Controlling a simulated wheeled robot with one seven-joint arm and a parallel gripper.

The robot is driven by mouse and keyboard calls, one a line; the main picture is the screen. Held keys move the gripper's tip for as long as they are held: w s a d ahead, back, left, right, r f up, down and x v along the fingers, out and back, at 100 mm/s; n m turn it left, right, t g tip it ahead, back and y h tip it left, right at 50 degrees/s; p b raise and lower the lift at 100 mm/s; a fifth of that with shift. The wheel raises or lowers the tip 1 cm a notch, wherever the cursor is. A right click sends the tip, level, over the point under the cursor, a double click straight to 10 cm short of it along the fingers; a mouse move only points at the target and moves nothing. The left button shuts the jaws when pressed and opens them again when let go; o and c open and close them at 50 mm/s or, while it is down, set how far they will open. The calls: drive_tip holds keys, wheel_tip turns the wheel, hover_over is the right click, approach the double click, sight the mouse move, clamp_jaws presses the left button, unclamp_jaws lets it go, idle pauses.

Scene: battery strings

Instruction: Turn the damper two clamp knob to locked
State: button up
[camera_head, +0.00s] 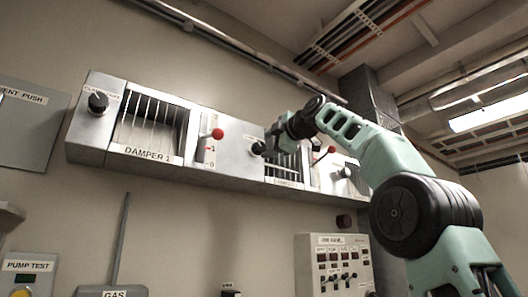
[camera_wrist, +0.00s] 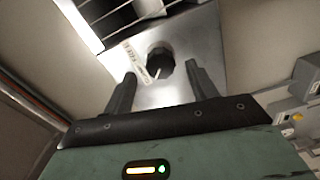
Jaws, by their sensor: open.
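The damper two clamp knob (camera_wrist: 160,62) is a round black knob with a white pointer mark on a bare metal panel. A small printed label lies beside it, too small to read surely. In the wrist view my gripper (camera_wrist: 160,71) is open, with one finger on either side of the knob in the picture. I cannot tell how far the fingertips are from the panel. In the head view the knob (camera_head: 258,148) shows just left of my gripper (camera_head: 268,150), at the damper two unit (camera_head: 225,155). My arm hides part of that unit.
The damper 1 unit (camera_head: 147,155) is at the left with its own black knob (camera_head: 98,102) and a red-tipped lever (camera_head: 217,134). Another red-tipped lever (camera_head: 331,150) is right of my gripper. A switch panel (camera_head: 335,265) is below.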

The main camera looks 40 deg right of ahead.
drive_tip(key=s+b, duration=0.5)
drive_tip(key=s, duration=0.8)
drive_tip(key=shift+s+d, duration=0.25)
drive_tip(key=shift+s, duration=0.15)
